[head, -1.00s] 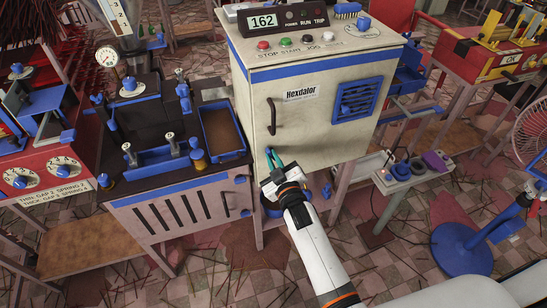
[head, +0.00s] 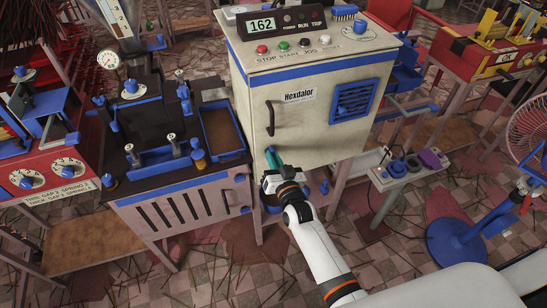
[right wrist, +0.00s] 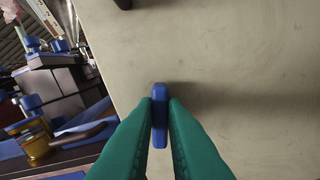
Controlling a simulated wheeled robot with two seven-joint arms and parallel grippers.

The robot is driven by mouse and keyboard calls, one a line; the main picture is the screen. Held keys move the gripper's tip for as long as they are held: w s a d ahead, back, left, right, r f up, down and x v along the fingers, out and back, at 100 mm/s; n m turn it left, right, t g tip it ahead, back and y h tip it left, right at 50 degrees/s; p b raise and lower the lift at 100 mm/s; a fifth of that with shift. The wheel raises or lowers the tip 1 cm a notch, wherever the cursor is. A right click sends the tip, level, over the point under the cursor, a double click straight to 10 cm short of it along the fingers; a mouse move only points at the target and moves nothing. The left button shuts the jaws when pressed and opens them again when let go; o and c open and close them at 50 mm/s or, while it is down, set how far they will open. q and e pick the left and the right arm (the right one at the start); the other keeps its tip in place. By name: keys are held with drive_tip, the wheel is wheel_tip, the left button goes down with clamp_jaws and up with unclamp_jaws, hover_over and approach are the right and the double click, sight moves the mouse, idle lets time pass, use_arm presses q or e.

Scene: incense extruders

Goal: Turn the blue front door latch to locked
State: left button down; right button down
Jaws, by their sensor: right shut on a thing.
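The blue front door latch (head: 268,150) is low on the left side of the cream cabinet door (head: 315,118), below the dark handle. In the right wrist view the latch (right wrist: 160,100) is a short blue bar, upright in that picture. My right gripper (head: 273,159) has its green fingers shut on the latch, one on each side; they also show in the right wrist view (right wrist: 160,117). The fingers hide part of the latch in the head view. My left gripper is not in view.
The dark door handle (head: 270,118) stands out above the latch. A dark bench with a blue tray (head: 222,128) adjoins the cabinet on the left. A small stand with knobs (head: 400,172) and a blue-based fan (head: 462,247) are on the right.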

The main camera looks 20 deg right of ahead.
drive_tip(key=shift+m, duration=0.3)
idle(0.4)
drive_tip(key=c, duration=1.5)
unclamp_jaws()
drive_tip(key=s, duration=1.2)
drive_tip(key=shift+d, duration=0.2)
